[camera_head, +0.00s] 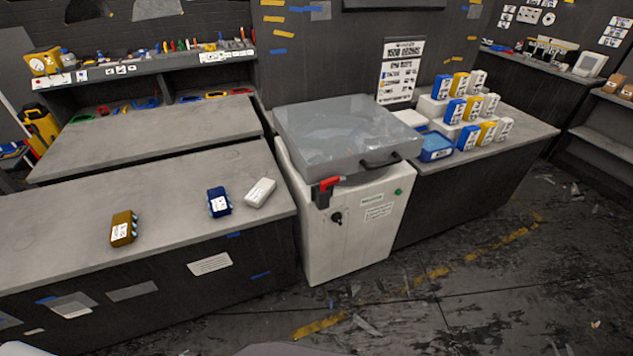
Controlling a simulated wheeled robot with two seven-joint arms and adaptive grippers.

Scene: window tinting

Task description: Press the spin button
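A white machine cabinet (315,250) with a translucent grey lid (345,130) stands in the middle of the view. The lid lies level on top and looks closed, with a dark handle (380,160) at its front. A small round green button (398,192) is on the upper right of the cabinet's front face, and nothing covers it. A black knob (337,217) is on the left of that face. A red and black lever-like part (326,190) is at the upper left front corner. Neither of my grippers shows in this view.
The left grey counter (60,225) holds a yellow-brown pack (123,228), a blue pack (219,202) and a white pack (260,192). The right counter (530,130) holds several blue, yellow and white boxes. The floor (470,270) before the machine is open, with scattered scraps.

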